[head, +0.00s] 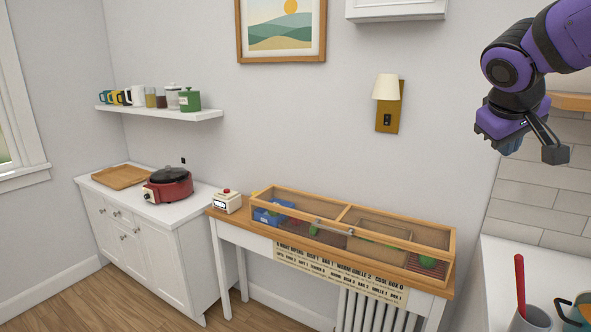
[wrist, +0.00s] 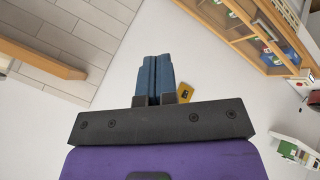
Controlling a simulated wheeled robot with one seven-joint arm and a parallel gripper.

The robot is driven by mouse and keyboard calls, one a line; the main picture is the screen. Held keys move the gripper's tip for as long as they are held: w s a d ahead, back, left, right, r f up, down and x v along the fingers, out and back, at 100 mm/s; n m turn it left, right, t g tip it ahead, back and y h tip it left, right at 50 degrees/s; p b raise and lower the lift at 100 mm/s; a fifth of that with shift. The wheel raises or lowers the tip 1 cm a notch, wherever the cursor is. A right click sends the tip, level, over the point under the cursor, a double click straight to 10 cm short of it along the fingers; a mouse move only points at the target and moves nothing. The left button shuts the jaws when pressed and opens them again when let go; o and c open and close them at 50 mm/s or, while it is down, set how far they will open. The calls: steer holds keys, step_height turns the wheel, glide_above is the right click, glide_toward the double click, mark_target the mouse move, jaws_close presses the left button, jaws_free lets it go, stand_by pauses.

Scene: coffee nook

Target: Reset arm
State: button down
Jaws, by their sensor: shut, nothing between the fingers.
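My gripper (head: 511,143) is at the upper right of the head view, raised in front of the wall and held above the right-hand counter. In the wrist view my gripper (wrist: 154,76) shows its two blue fingers pressed together with nothing between them. My purple and black arm reaches in from the top right corner. The gripper touches nothing that I can see.
A glass-lidded wooden case (head: 448,245) stands on a narrow table. A red cooker (head: 168,187) and wooden tray (head: 121,177) sit on the left cabinet. A wall lamp (head: 387,88) and shelf (head: 165,113) are on the wall. Cups stand on the right counter (head: 500,262).

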steer(key=s+a+f+y, duration=0.2)
steer(key=s+a+f, duration=0.1)
steer(key=s, duration=0.7)
steer(key=s+a+f+m+y, duration=0.1)
steer(key=s+a+f+y, duration=0.2)
steer(key=s, duration=0.6)
steer(key=shift+s+a+f+m+g, duration=0.15)
steer(key=shift+s+a+m+g, duration=0.15)
steer(key=shift+s+a, duration=0.1)
steer(key=c, duration=1.8)
jaws_free()
steer(key=shift+w, duration=0.1)
steer(key=shift+c, duration=0.2)
